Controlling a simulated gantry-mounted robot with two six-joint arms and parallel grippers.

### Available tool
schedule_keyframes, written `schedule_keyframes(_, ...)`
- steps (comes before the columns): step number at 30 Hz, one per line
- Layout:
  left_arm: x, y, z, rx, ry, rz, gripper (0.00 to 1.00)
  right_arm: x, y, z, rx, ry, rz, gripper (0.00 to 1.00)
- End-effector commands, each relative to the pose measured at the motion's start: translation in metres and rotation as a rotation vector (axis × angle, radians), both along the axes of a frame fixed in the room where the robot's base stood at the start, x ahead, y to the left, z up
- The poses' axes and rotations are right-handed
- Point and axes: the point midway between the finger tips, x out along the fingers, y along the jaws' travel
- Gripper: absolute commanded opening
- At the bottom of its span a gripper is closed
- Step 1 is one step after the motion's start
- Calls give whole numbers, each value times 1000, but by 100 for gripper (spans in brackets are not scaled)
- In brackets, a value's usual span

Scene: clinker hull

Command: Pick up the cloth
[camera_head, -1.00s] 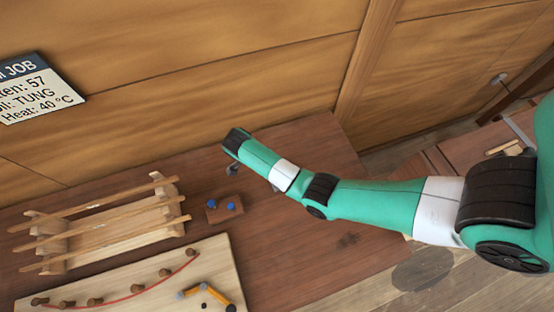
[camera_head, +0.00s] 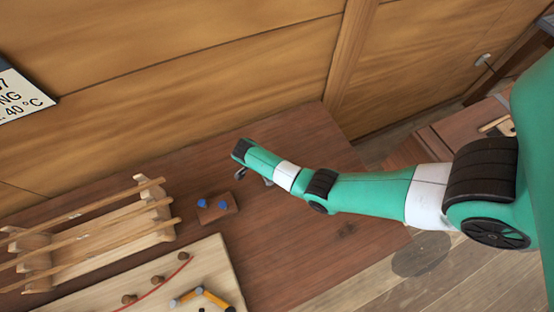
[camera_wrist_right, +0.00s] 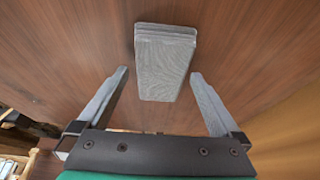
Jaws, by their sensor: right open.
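In the right wrist view, a grey folded cloth (camera_wrist_right: 165,65) with stacked layers at its far edge lies on the brown tabletop. My right gripper (camera_wrist_right: 158,75) is open, with one finger to each side of the cloth's near part and gaps on both sides. The cloth's far end reaches beyond the fingertips. In the head view, my right arm comes in from the right, and the tip of my right gripper (camera_head: 240,174) shows only as a small grey part. I cannot make out the cloth there. My left gripper is in neither view.
A wooden rack (camera_head: 157,222) with long thin strips stands at the left. A pale board (camera_head: 205,262) with pegs and a red line lies in front. A plank wall (camera_head: 200,80) rises behind.

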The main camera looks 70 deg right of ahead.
Motion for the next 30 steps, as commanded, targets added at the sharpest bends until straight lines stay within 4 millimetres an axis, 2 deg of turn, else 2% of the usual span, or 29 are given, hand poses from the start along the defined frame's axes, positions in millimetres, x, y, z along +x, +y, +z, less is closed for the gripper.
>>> schedule_keyframes(8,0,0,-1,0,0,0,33,-1,-1,-4,-1,-1,0,98)
schedule_keyframes(21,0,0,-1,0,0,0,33,-1,-1,-4,-1,-1,0,19)
schedule_keyframes(30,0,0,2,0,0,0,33,-1,-1,2,-1,-2,1,17)
